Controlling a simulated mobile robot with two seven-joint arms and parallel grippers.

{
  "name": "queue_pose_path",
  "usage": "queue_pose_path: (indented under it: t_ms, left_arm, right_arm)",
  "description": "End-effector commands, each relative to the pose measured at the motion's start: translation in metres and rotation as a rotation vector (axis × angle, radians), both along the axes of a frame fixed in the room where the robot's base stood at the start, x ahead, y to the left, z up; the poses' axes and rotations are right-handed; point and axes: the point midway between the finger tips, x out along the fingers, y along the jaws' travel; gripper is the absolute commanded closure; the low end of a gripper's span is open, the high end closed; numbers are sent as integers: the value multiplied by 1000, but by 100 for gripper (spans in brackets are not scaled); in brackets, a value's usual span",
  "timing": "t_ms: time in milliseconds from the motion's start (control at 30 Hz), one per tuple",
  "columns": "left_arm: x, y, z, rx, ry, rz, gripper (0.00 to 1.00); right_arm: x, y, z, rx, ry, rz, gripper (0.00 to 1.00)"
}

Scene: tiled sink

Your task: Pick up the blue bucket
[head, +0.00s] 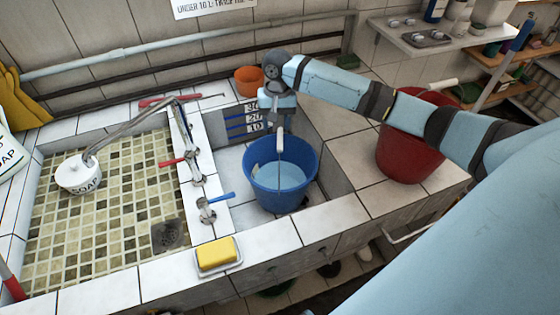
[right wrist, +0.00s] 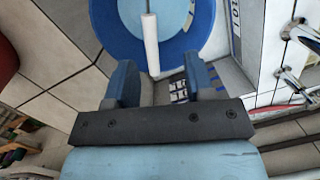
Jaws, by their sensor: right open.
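The blue bucket (head: 268,200) stands in the small right-hand basin of the tiled sink, with light blue inside that may be water. Its wire handle with a white grip (head: 281,143) stands up over the opening. My right gripper (head: 283,112) is above the bucket's far rim, pointing down. In the right wrist view the gripper (right wrist: 160,82) is open, its two blue fingers apart. The white grip (right wrist: 151,45) lies ahead and between them, and the blue bucket (right wrist: 103,22) shows behind it. I cannot tell whether a finger touches the grip. My left gripper is not in view.
A red bucket (head: 402,160) stands on the counter at right under my right arm. An orange pot (head: 249,81) is behind the basin. Taps (head: 206,208) line the divider at left. A yellow soap bar (head: 216,253) lies on the front edge.

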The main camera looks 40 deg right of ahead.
Motion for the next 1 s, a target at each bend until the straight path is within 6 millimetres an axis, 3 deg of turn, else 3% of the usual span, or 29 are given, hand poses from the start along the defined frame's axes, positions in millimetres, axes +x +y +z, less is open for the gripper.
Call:
queue_pose_path:
  t_ms: [100, 233, 600, 867, 1000]
  left_arm:
    - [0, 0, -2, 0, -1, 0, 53]
    - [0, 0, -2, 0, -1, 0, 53]
    - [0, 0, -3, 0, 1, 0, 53]
    - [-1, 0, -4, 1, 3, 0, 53]
    - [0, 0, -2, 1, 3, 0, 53]
  right_arm:
    - [13, -25, 21, -21, 32, -87, 51]
    - [16, -33, 25, -25, 49, -125, 51]
    - [8, -27, -40, -25, 50, -128, 51]
    - [6, -24, -60, -26, 49, -126, 51]
    - [5, -18, -80, -26, 50, -126, 51]
